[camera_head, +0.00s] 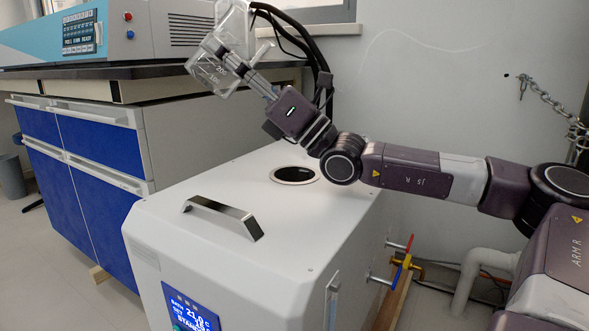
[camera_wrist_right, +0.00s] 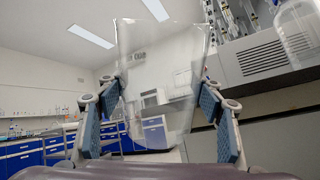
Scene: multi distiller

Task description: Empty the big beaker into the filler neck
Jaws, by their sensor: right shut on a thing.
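The big beaker (camera_head: 212,70) is clear glass with volume marks. It is held high and tilted, up and to the left of the white machine. My right gripper (camera_head: 238,62) is shut on it. In the right wrist view the beaker (camera_wrist_right: 160,85) stands between the two blue finger pads of the gripper (camera_wrist_right: 163,110). I cannot tell how much liquid is in it. The filler neck (camera_head: 295,175) is a round dark opening with a pale rim in the top of the white machine, below and to the right of the beaker. My left gripper is not in view.
The white machine (camera_head: 200,270) has a raised metal handle (camera_head: 222,216) on top, left of the neck. A dark worktop (camera_head: 100,71) with a blue-fronted device (camera_head: 60,36) stands behind left. Dark hoses (camera_head: 322,75) hang by the wall behind the gripper.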

